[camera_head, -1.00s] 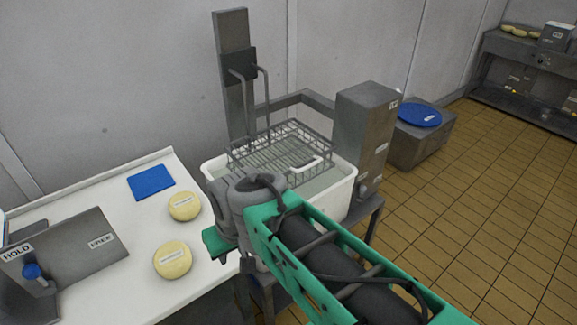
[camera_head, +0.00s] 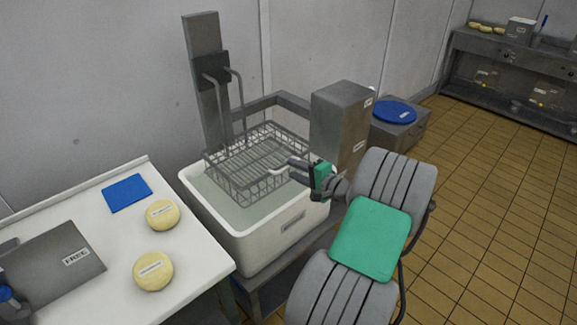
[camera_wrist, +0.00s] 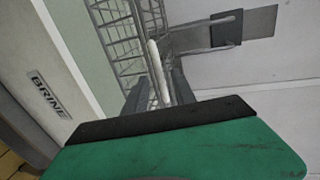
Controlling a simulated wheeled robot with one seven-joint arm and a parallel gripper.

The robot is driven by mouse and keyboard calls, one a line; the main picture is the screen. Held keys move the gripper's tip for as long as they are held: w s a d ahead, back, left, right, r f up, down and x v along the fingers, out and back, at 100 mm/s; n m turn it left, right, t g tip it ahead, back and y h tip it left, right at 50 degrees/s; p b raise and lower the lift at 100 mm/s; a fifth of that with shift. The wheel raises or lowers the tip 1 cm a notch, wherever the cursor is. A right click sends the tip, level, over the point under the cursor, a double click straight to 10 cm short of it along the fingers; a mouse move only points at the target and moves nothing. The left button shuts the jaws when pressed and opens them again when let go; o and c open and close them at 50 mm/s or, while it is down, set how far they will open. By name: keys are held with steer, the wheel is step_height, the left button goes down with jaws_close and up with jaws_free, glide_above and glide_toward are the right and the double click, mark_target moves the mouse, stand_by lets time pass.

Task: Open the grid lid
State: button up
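The grid lid (camera_head: 256,150) is a grey wire grid on top of a wire basket (camera_head: 235,182) in a white tub of pale liquid (camera_head: 280,228). It appears to lie flat and closed. A pale bar handle (camera_head: 279,172) is on its front right edge. My gripper (camera_head: 297,168) is at this handle from the right. In the wrist view the handle (camera_wrist: 157,72) runs between the two dark fingers of my gripper (camera_wrist: 158,92). The fingers look apart, with gaps beside the bar. Their contact with the handle is not clear.
A grey post with hooked rods (camera_head: 208,85) stands behind the basket. A grey box (camera_head: 338,125) stands close at the tub's right. At left, a white table (camera_head: 195,255) holds two yellow cheeses (camera_head: 153,271) and a blue mat (camera_head: 127,192).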

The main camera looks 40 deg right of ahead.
mark_target(288, 166)
steer(key=x, duration=0.3)
steer(key=shift+w+f, duration=0.1)
steer(key=shift+w, duration=0.25)
jaws_close()
stand_by(1.1)
